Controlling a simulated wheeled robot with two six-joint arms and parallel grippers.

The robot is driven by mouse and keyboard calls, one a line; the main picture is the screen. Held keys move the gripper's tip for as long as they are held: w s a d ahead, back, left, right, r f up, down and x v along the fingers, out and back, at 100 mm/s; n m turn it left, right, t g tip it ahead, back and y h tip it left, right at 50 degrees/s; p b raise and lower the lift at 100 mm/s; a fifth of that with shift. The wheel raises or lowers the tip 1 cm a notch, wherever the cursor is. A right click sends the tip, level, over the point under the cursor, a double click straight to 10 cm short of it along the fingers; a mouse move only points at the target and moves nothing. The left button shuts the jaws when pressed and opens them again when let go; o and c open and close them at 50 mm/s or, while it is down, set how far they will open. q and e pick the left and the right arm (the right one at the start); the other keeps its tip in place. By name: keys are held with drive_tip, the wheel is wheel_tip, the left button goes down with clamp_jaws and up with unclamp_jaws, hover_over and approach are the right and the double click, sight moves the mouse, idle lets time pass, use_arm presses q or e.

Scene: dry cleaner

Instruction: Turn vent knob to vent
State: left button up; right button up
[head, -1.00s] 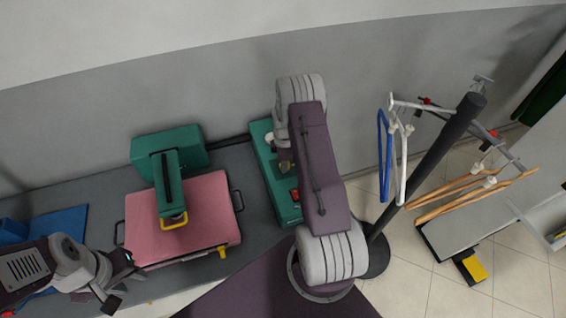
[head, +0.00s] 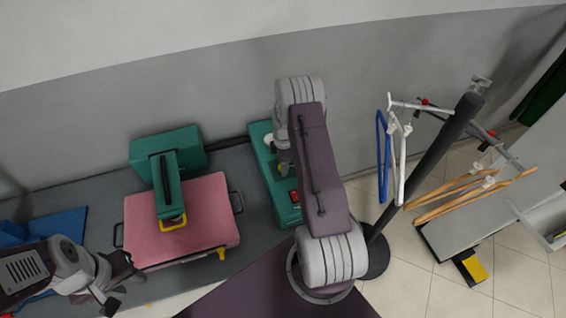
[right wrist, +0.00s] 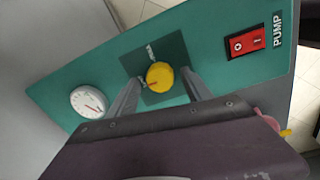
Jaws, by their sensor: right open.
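The yellow vent knob (right wrist: 160,76) sits on a dark square plate on the green control box (right wrist: 210,50) in the right wrist view. Small lettering, hard to read, is on the plate above the knob, and a dark mark shows at the knob's left side. My right gripper (right wrist: 160,80) is open, with one finger on each side of the knob; I cannot tell whether they touch it. In the head view my right arm covers much of the green box (head: 262,165) and hides the right gripper. My left gripper (head: 112,284) is at the lower left, its jaws unclear.
A white gauge (right wrist: 88,102) and a red PUMP switch (right wrist: 246,42) flank the knob. Left of the box are a pink press board (head: 205,205) and a green press arm (head: 168,180). A dark pole (head: 440,145) with hangers stands at right.

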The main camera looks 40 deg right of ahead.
drive_tip(key=shift+r, duration=0.3)
wheel_tip(320, 180, up, 8)
drive_tip(key=b, duration=0.1)
drive_tip(key=shift+s+a+r+b, duration=0.15)
drive_tip(key=shift+s+r+b, duration=0.1)
drive_tip(key=shift+b, duration=0.15)
